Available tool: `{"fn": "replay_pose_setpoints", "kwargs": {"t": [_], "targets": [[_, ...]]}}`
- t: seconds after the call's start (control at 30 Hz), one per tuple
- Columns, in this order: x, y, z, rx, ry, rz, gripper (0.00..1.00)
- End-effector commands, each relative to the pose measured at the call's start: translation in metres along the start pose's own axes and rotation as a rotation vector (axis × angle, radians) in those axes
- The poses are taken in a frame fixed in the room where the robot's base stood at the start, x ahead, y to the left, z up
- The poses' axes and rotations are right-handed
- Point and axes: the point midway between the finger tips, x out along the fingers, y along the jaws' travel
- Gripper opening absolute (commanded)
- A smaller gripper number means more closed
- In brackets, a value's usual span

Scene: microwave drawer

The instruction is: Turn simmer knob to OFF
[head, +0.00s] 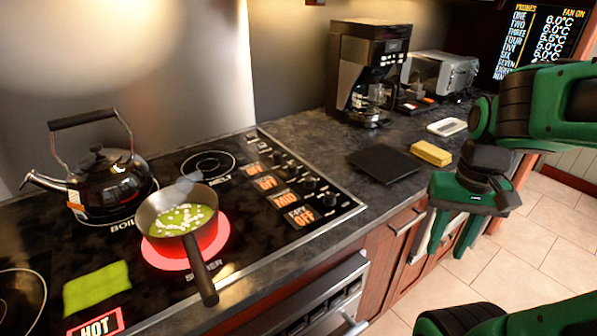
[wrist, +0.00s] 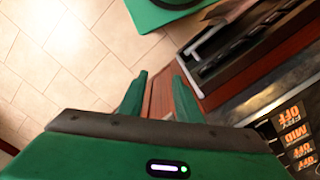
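A row of dark knobs (head: 310,184) runs along the right side of the black cooktop (head: 245,222), beside orange displays. One display reads MID (head: 285,198); the others read OFF. Which knob belongs to simmer is too small to tell. The burner marked SIMMER (head: 222,235) glows red under a pan (head: 165,207) of green food with white bits. My green gripper (head: 450,248) is open and empty, pointing down in front of the counter, right of the knobs and apart from them. The wrist view shows its two fingers (wrist: 160,92) spread, with the displays at lower right.
A black kettle (head: 105,180) stands at the back left. A green cloth-like square (head: 97,288) lies near a HOT sign. A dark board (head: 384,163), yellow sponge (head: 431,153), coffee maker (head: 365,70) and toaster (head: 440,75) are on the counter. Tiled floor (head: 545,215) is open at right.

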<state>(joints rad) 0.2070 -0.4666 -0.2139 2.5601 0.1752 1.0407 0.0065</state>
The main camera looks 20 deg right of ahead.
Motion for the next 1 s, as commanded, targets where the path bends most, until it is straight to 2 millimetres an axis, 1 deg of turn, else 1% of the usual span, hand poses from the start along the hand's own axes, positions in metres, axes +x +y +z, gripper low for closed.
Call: {"fn": "replay_pose_setpoints", "kwargs": {"t": [0.17, 0.2, 0.23, 0.27, 0.33, 0.43, 0.47, 0.53, 0.6, 0.67, 0.7, 0.77, 0.8, 0.87, 0.9, 0.97, 1.0], "targets": [[0.0, 0.0, 0.0, 0.0, 0.0, 0.0, 0.31], [0.0, 0.0, 0.0, 0.0, 0.0, 0.0, 0.38], [0.0, 0.0, 0.0, 0.001, 0.0, 0.001, 0.41], [-0.004, 0.004, 0.006, 0.001, 0.008, -0.003, 0.41], [-0.009, 0.005, 0.004, 0.014, 0.014, 0.003, 0.41], [-0.019, -0.005, -0.014, 0.05, 0.02, 0.031, 0.41], [-0.021, -0.009, -0.023, 0.067, 0.019, 0.041, 0.41], [-0.032, -0.022, -0.045, 0.12, 0.031, 0.074, 0.41], [-0.044, -0.04, -0.069, 0.188, 0.053, 0.108, 0.41], [-0.054, -0.059, -0.088, 0.247, 0.078, 0.134, 0.41], [-0.06, -0.074, -0.1, 0.287, 0.097, 0.149, 0.41], [-0.068, -0.098, -0.116, 0.345, 0.127, 0.168, 0.41], [-0.073, -0.117, -0.125, 0.384, 0.148, 0.178, 0.41], [-0.08, -0.146, -0.136, 0.439, 0.182, 0.189, 0.41], [-0.084, -0.166, -0.141, 0.479, 0.205, 0.194, 0.41], [-0.089, -0.198, -0.147, 0.535, 0.241, 0.196, 0.41], [-0.092, -0.219, -0.148, 0.569, 0.263, 0.195, 0.41]]}}
